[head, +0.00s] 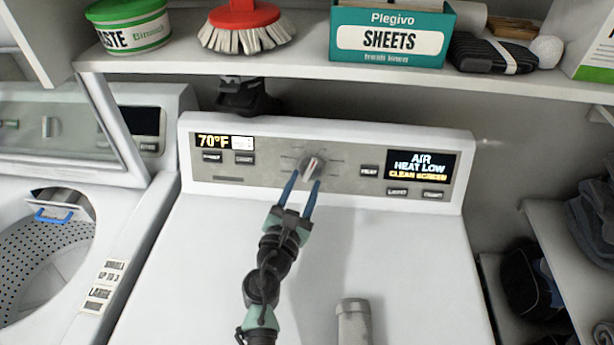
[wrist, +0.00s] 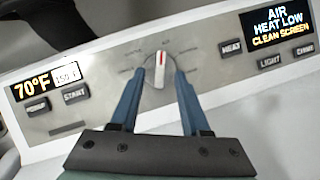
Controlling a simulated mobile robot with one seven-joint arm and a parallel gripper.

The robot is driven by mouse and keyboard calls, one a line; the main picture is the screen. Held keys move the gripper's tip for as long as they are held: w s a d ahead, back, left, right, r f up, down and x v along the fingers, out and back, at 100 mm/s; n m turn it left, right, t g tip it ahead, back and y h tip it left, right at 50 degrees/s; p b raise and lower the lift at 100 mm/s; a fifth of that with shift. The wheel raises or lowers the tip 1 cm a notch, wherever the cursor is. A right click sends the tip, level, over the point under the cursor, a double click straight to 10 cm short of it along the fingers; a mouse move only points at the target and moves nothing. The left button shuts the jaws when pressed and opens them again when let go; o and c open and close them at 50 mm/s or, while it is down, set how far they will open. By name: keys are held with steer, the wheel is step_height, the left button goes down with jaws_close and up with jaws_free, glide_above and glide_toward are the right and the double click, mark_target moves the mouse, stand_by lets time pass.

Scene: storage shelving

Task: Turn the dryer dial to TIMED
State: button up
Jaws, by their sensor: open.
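The dryer dial (head: 313,166) is a round grey knob with a red mark on its pointer, in the middle of the dryer's control panel (head: 345,158). In the wrist view the dial (wrist: 159,70) shows its red mark near the top, pointing roughly up. The labels around it are too small to read. My gripper (head: 301,180) is open at the panel, with its two blue fingers (wrist: 157,80) on either side of the dial's lower part. I cannot tell whether either finger touches the dial.
A left display (head: 225,141) reads 70°F; a right display (head: 422,165) reads AIR HEAT LOW CLEAN SCREEN. Buttons flank the dial. A shelf (head: 300,72) above holds a brush (head: 243,25), a SHEETS box (head: 390,38) and a tub (head: 130,25). An open washer (head: 50,250) stands left.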

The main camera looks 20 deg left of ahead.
mark_target(309, 167)
steer(key=shift+w+a, duration=0.1)
steer(key=shift+w, duration=1.2)
steer(key=shift+c, duration=0.2)
jaws_close()
